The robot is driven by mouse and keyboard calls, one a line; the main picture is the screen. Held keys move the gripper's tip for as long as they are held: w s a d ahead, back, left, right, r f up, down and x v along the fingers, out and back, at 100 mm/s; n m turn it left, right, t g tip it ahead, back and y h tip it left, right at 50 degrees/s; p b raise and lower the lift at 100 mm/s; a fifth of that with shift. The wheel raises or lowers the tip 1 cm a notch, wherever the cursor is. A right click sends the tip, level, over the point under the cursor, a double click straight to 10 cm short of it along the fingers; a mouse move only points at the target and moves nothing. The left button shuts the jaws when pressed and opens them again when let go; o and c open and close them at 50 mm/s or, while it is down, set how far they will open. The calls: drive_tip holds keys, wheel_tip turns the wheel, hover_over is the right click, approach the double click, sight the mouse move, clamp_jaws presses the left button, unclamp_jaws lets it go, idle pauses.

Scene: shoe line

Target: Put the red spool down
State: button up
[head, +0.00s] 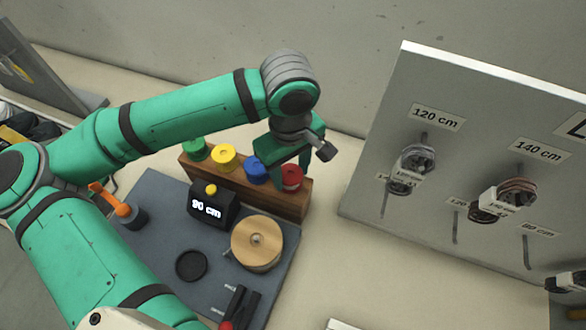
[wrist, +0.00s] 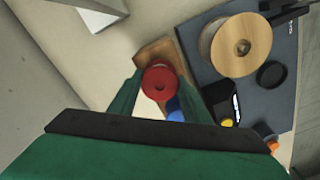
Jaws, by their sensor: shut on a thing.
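The red spool (head: 292,178) is between the fingers of my gripper (head: 289,168), at the right end of the wooden rack (head: 295,204). In the wrist view the red spool (wrist: 160,83) shows from above, with a finger on each side, and my gripper (wrist: 160,78) is shut on it. The spool looks upright and in line with the other spools. I cannot tell whether its underside touches the rack, as that part is hidden.
Blue (head: 256,170), yellow (head: 223,157) and green (head: 195,149) spools stand along the rack. In front, a grey mat (head: 165,205) holds a black "90 cm" display (head: 208,208) and a large wooden reel (head: 257,243). A pegboard panel (head: 385,120) with hanging coils stands at right.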

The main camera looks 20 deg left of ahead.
sight(291, 175)
drive_tip(key=shift+s+d+f, duration=0.1)
drive_tip(key=shift+s+d, duration=0.05)
drive_tip(key=shift+s, duration=0.1)
drive_tip(key=o, duration=1.2)
drive_tip(key=shift+f, duration=0.1)
drive_tip(key=shift+r, duration=0.55)
wheel_tip(291, 175, up, 11)
drive_tip(key=shift+r, duration=0.1)
